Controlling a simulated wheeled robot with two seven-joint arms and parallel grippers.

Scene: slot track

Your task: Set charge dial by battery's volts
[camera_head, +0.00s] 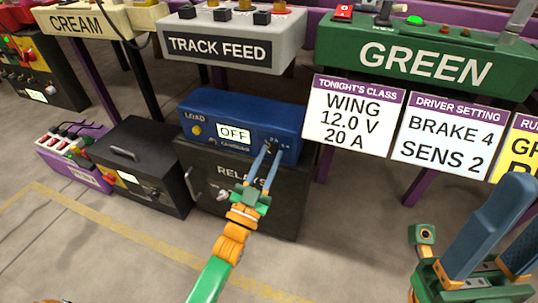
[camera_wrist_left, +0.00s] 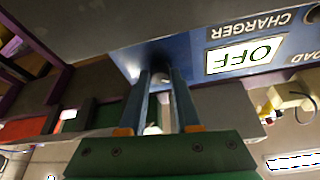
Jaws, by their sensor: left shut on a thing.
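The blue charger (camera_head: 228,104) sits on a black box in the middle of the head view. Its display (camera_head: 234,133) reads OFF; the same display shows upside down in the left wrist view (camera_wrist_left: 245,56). My left gripper (camera_head: 268,150) reaches the right part of the charger's front, and its blue fingers are shut on the dial there. The fingertips hide the dial, so its pointer cannot be read; a small "2 A" mark shows just above. In the left wrist view, my left fingers (camera_wrist_left: 160,75) meet the blue panel. My right gripper (camera_head: 502,225) is open and empty at lower right.
A class card (camera_head: 352,115) reads WING, 12.0 V, 20 A. A driver card (camera_head: 441,138) reads BRAKE 4, SENS 2. The black RELAYS box (camera_head: 290,195) supports the charger. The TRACK FEED unit (camera_head: 220,48) overhangs behind. Floor in front is clear.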

